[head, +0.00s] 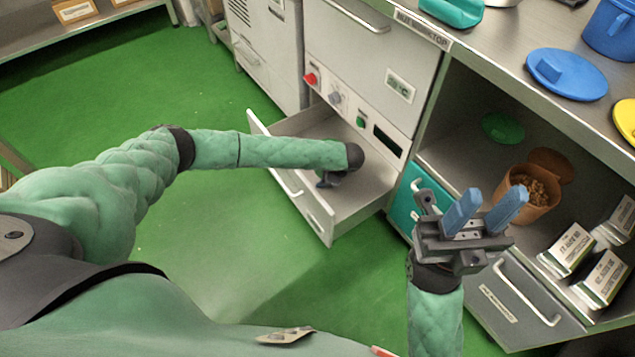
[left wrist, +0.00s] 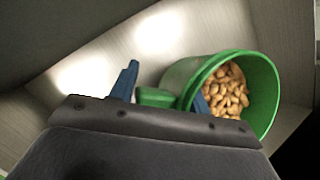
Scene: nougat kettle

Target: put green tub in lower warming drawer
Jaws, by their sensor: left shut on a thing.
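The green tub (left wrist: 262,95) shows in the left wrist view, tilted in the picture and filled with tan nuts. My left gripper (left wrist: 162,92) has its blue fingers on either side of the tub's green handle (left wrist: 155,97), shut on it. Bare metal walls surround the tub. Whether the tub touches the drawer floor I cannot tell. My right gripper (head: 485,212) is open and empty, in front of the shelf.
A brown pot (head: 532,208) of nuts, a green lid (head: 503,127) and white labelled boxes (head: 568,250) stand on the shelf at right. A blue lid (head: 566,74) and blue pot (head: 612,30) sit on the counter. The green floor left of the drawer is clear.

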